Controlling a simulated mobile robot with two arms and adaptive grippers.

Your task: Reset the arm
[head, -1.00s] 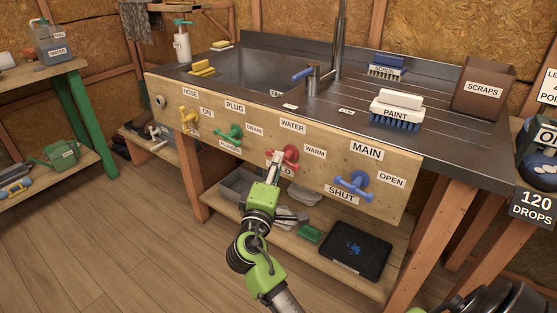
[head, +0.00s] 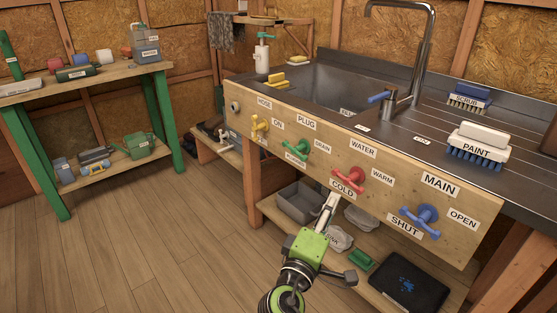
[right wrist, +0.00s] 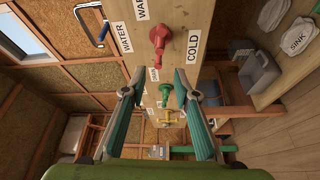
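My right gripper (head: 331,204) is in front of the wooden sink panel (head: 325,150), just below the COLD label and below the red valve handle (head: 349,180). In the right wrist view its two fingers (right wrist: 155,84) stand wide apart with nothing between them. The red handle (right wrist: 160,42) shows ahead there, beyond the fingertips and apart from them, with the green handle (right wrist: 166,90) farther off. My left gripper is in neither view.
Blue (head: 419,219), green (head: 294,149) and yellow (head: 260,124) handles stick out from the panel. Below it, a shelf holds a grey bin (head: 300,203) and a black case (head: 402,281). A green-legged shelf unit (head: 168,118) stands left. The floor (head: 170,235) between is clear.

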